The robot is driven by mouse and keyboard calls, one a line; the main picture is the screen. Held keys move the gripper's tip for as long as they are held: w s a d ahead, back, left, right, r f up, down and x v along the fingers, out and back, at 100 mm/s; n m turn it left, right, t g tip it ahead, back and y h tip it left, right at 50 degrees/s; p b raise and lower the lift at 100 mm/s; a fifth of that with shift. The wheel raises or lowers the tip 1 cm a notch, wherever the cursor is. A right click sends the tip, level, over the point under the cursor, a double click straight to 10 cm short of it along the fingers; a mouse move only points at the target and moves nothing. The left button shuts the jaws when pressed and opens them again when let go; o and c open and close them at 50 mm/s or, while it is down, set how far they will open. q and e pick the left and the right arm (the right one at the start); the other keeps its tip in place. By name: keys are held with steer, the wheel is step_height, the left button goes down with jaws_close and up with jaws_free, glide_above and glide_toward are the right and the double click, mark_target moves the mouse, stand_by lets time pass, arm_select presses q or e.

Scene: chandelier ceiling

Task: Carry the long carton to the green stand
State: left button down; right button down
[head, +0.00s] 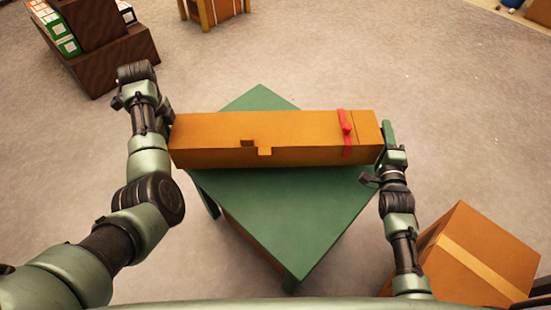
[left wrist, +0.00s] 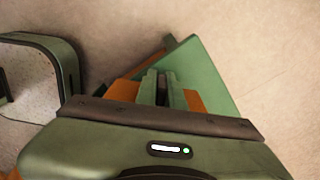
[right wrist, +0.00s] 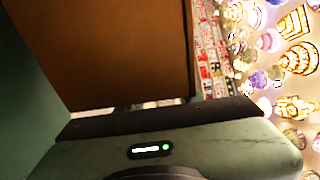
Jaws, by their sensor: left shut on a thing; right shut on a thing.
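The long orange-brown carton (head: 215,145) with a red strap near its right end lies crosswise over the green stand (head: 285,215) in the head view. Both of its ends reach past the stand's top. I cannot tell whether it touches the top or hangs just above it. My left gripper (head: 170,128) is shut on the carton's left end; its fingers (left wrist: 163,88) show in the left wrist view, with the stand (left wrist: 205,75) below. My right gripper (head: 384,148) is shut on the right end. The carton (right wrist: 110,50) fills much of the right wrist view.
A taped cardboard box (head: 480,255) stands on the floor at the lower right, close to my right arm. A dark brown shelf (head: 105,60) with binders is at the upper left. A wooden stool (head: 208,12) is at the top.

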arm_select(q)
steer(key=shift+f, duration=0.15)
arm_select(e)
steer(key=shift+f, duration=0.1)
